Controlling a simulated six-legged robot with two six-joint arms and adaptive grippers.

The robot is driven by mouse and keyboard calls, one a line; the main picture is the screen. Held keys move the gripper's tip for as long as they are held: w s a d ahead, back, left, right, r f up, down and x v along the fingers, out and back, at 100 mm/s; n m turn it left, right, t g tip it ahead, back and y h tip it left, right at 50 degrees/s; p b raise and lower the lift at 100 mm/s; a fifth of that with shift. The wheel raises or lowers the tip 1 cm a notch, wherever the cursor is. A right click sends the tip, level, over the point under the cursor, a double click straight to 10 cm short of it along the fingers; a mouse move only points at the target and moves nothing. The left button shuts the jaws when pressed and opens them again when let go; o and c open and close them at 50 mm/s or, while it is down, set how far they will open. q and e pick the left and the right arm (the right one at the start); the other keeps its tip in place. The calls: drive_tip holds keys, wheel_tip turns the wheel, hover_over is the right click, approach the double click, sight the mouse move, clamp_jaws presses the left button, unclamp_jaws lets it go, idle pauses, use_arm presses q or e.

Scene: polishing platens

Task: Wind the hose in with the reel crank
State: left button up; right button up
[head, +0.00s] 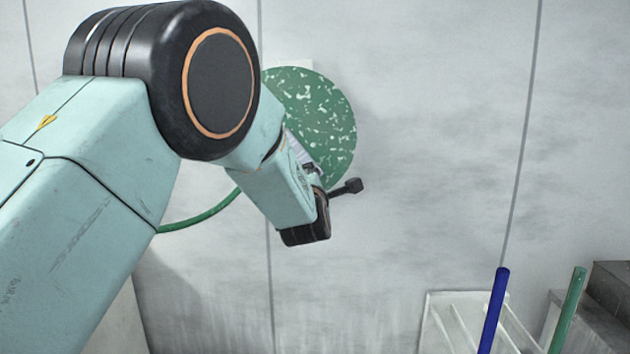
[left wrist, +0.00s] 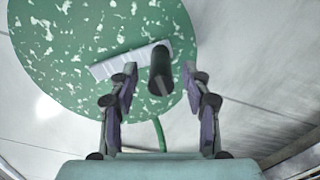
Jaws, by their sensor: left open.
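The hose reel (head: 335,115) is a green disc with pale speckles, mounted on the wall and partly hidden behind my left arm in the head view. It fills the upper left of the left wrist view (left wrist: 60,60). A pale grey crank bar (left wrist: 125,62) lies across its face, with a dark cylindrical crank handle (left wrist: 160,78) standing out from its end. My left gripper (left wrist: 160,73) is open, with one finger on each side of the handle; no clear contact shows. The green hose (head: 205,213) hangs from the reel and curves left behind my arm.
The pale wall panels right of the reel are bare. At the lower right stand a blue rod (head: 494,310), a green rod (head: 567,310), a pale rack (head: 455,310) and dark grey steps or blocks (head: 608,290).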

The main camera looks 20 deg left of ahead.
use_arm(q)
drive_tip(key=v, duration=0.5)
drive_tip(key=shift+s, duration=0.3)
